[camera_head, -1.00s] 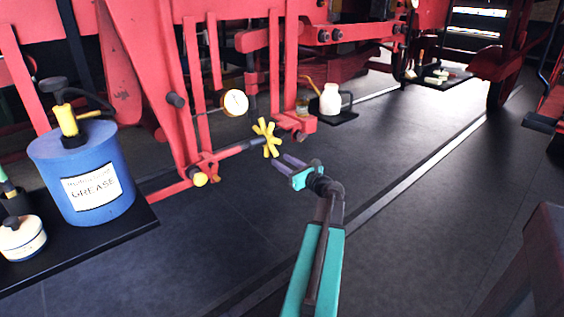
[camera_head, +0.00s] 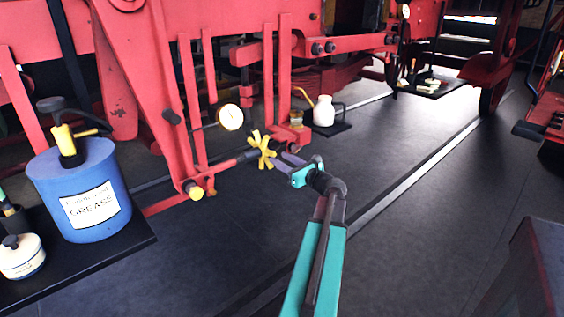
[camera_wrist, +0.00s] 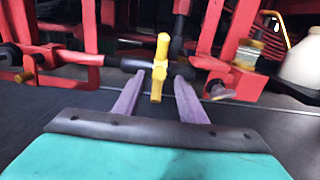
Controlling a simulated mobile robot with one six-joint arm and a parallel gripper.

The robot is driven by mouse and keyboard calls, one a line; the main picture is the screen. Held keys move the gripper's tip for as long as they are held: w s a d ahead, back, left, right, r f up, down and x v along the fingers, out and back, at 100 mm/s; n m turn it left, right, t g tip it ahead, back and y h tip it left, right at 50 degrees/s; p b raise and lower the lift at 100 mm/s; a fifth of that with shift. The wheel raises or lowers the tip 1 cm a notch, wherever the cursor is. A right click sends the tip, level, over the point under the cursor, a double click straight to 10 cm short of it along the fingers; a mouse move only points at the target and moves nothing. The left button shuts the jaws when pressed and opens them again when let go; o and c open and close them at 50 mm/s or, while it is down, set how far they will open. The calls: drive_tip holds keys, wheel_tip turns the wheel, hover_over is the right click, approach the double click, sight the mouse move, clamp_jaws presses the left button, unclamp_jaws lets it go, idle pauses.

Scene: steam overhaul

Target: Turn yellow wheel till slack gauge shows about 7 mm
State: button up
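The yellow wheel (camera_head: 262,149) is a spoked handwheel on the end of a dark rod in the red frame. In the wrist view the yellow wheel (camera_wrist: 159,68) shows edge-on, between the tips of my two fingers. My gripper (camera_head: 279,156) is at the wheel from the right. In the wrist view my gripper (camera_wrist: 158,78) has its purple fingers apart, one on each side of the wheel; whether they touch it I cannot tell. The round white gauge (camera_head: 230,117) is above and left of the wheel; its reading is too small to tell.
A blue grease drum (camera_head: 80,190) stands on a black mat at the left, beside a small white pot (camera_head: 21,257). A white jug (camera_head: 323,111) stands behind the wheel. Red frame bars (camera_head: 184,110) surround the gauge.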

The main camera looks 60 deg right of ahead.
sight(272, 154)
drive_tip(key=shift+w, duration=0.15)
drive_tip(key=shift+b+x, duration=0.35)
drive_tip(key=shift+x, duration=2.5)
clamp_jaws()
drive_tip(key=shift+f, duration=0.1)
drive_tip(key=shift+f+b, duration=0.65)
drive_tip(key=shift+f, duration=0.75)
